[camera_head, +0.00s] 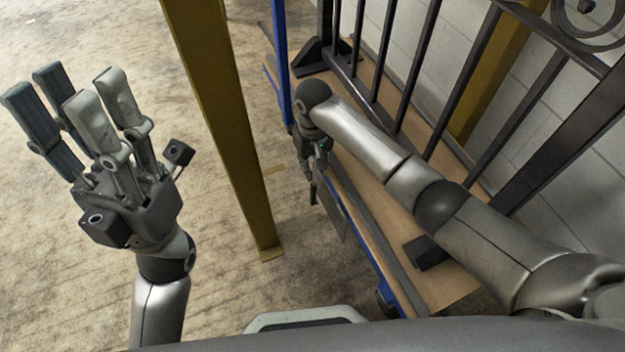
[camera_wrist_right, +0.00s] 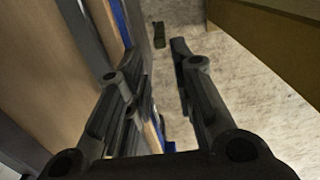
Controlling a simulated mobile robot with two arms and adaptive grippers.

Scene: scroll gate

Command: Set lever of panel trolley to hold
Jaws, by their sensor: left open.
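The panel trolley (camera_head: 455,292) has a wooden deck with a blue edge and runs along the wall. A dark scrolled gate panel (camera_head: 478,68) stands on it. My right gripper (camera_head: 314,170) points down beside the trolley's blue edge. In the right wrist view its two fingers (camera_wrist_right: 155,65) are apart, with nothing seen held between them. A small dark upright piece (camera_wrist_right: 159,35) shows beyond the fingertips; I cannot tell whether it is the lever. My left gripper (camera_head: 68,92) is open and empty, raised over the floor at the left, away from the trolley.
A yellow post (camera_head: 222,120) stands on the floor between my two arms. A blue upright (camera_head: 281,50) rises at the trolley's far end. A dark block (camera_head: 428,252) sits on the deck. A white block wall (camera_head: 560,160) is behind the panel. The floor at left is clear.

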